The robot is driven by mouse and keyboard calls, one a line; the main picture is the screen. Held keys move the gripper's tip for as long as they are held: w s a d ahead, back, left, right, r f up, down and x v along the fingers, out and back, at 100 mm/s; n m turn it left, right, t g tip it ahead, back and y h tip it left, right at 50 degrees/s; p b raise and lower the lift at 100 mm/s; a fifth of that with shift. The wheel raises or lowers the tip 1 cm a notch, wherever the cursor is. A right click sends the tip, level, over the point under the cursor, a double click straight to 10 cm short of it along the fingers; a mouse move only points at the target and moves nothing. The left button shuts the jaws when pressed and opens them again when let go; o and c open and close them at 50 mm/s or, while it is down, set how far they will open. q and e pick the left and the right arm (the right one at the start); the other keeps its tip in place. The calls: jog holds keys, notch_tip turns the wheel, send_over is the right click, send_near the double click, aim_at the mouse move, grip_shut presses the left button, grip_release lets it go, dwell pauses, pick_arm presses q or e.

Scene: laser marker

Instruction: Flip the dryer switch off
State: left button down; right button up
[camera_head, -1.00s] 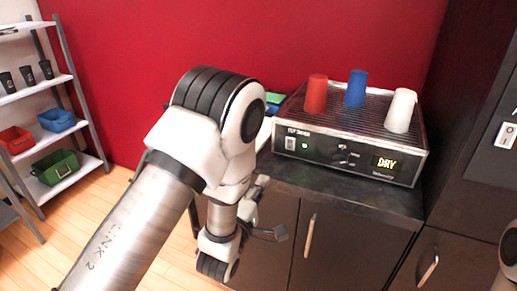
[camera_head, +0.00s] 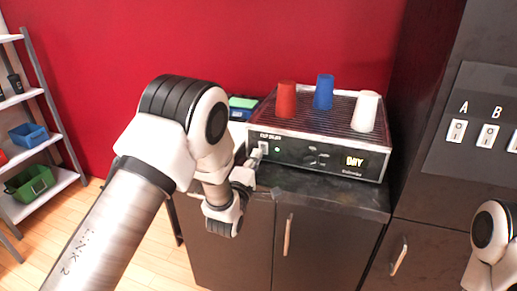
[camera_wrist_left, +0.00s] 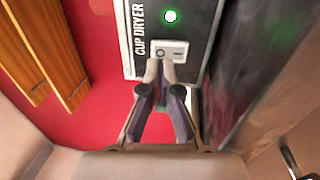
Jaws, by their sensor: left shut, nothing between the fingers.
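The cup dryer (camera_head: 318,140) stands on the dark cabinet, with a lit "DRY" display (camera_head: 354,161) and a green light at its front left. Its white rocker switch (camera_wrist_left: 170,50) is beside the green light (camera_wrist_left: 170,16) in the left wrist view. My left gripper (camera_wrist_left: 159,66) is shut and empty, its fingertips at the switch's edge and covering part of it. I cannot tell whether they touch. In the head view my left gripper (camera_head: 254,158) is at the dryer's front left corner. My right gripper is out of view; only part of my right arm shows.
A red cup (camera_head: 286,99), a blue cup (camera_head: 323,92) and a white cup (camera_head: 365,112) stand upside down on the dryer. A panel with switches marked A and B (camera_head: 488,136) is on the right. A shelf with bins stands at the left.

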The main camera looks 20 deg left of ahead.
aim_at(263, 148)
pick_arm(q)
jog(key=shift+w+r, duration=0.2)
jog(key=shift+w, duration=1)
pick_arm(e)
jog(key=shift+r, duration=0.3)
